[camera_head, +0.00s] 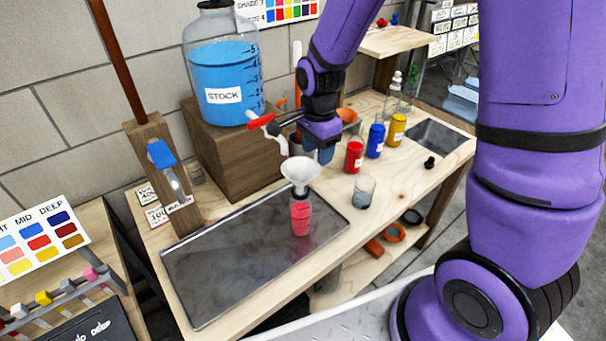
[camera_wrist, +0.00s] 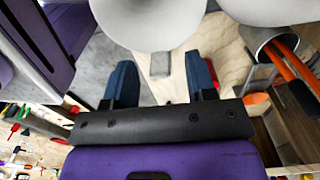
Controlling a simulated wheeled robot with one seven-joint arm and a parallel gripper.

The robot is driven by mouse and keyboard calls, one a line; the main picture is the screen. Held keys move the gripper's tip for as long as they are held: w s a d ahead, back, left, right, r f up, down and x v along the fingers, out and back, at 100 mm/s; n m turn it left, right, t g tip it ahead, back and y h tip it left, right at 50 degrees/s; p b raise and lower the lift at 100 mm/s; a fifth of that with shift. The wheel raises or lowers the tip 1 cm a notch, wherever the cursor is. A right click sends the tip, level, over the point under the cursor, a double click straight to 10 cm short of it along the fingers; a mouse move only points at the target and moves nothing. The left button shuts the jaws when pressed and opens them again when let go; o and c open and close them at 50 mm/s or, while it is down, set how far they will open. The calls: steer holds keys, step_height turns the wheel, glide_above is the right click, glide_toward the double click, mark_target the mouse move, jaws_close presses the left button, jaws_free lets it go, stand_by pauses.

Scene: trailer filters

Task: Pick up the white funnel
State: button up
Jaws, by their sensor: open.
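The white funnel (camera_head: 300,170) sits upright in the mouth of a clear bottle with pink-red liquid (camera_head: 300,216) on the dark metal tray. My gripper (camera_head: 323,153) is close to the funnel, just behind and to the right of its rim, pointing down. In the wrist view, the two blue fingers of my gripper (camera_wrist: 161,82) are apart with nothing between them. A large white rounded surface, probably the funnel (camera_wrist: 150,22), lies beyond the fingertips at the top. The funnel's stem is hidden in the bottle neck.
The blue stock jar (camera_head: 222,60) stands on a wooden block behind, its red-handled tap (camera_head: 261,121) near my gripper. A clear beaker (camera_head: 363,192) and red (camera_head: 354,157), blue (camera_head: 375,141) and yellow (camera_head: 397,130) bottles stand to the right. The tray's left part (camera_head: 225,265) is clear.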

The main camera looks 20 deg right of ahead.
steer(key=shift+f, duration=0.55)
jaws_close()
steer(key=shift+r, duration=0.2)
